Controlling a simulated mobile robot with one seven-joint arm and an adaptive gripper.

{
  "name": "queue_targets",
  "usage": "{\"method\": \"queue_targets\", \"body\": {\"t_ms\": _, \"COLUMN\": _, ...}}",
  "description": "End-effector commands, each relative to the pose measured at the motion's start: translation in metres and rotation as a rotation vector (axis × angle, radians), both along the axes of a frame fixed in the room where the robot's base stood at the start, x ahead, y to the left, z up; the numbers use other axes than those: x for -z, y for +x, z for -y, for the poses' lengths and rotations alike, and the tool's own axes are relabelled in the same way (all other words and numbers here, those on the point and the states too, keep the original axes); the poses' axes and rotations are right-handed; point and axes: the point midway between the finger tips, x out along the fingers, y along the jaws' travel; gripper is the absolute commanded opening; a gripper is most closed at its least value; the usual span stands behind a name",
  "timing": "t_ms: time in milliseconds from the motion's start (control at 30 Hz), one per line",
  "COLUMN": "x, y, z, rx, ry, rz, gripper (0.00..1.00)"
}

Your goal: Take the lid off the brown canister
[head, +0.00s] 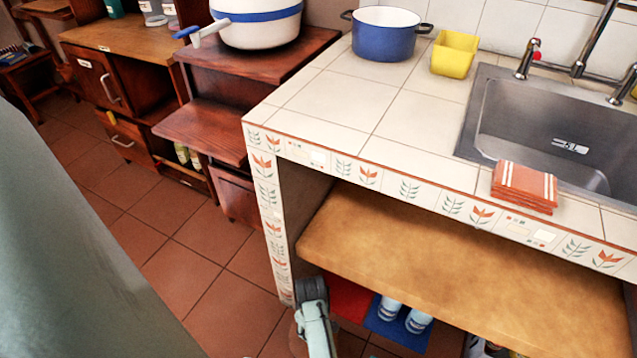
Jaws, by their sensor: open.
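No brown canister or lid can be made out for certain in the head view. My gripper is open. Its fingertips are not clearly seen, and I cannot tell whether it touches anything.
The tiled counter (330,105) holds a blue pot (385,38), a yellow container (454,54), a folded orange cloth (524,187) and a sink (560,125). A wooden shelf (450,260) is under it. A white pot (256,22) stands on wooden furniture. Tiled floor (190,260) is open at left.

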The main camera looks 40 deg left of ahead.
Motion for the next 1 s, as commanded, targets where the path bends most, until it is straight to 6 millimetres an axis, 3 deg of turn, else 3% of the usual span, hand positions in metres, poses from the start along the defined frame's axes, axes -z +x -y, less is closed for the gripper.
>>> {"method": "queue_targets", "body": {"t_ms": 600, "x": 0.073, "y": -0.002, "z": 0.001, "rx": 0.001, "ry": 0.004, "rz": 0.002, "gripper": 0.49}}
{"method": "queue_targets", "body": {"t_ms": 900, "x": 0.078, "y": -0.001, "z": 0.002, "rx": 0.002, "ry": 0.004, "rz": 0.003, "gripper": 0.49}}
{"method": "queue_targets", "body": {"t_ms": 1000, "x": 0.078, "y": -0.001, "z": 0.002, "rx": 0.002, "ry": 0.004, "rz": 0.003, "gripper": 0.42}}
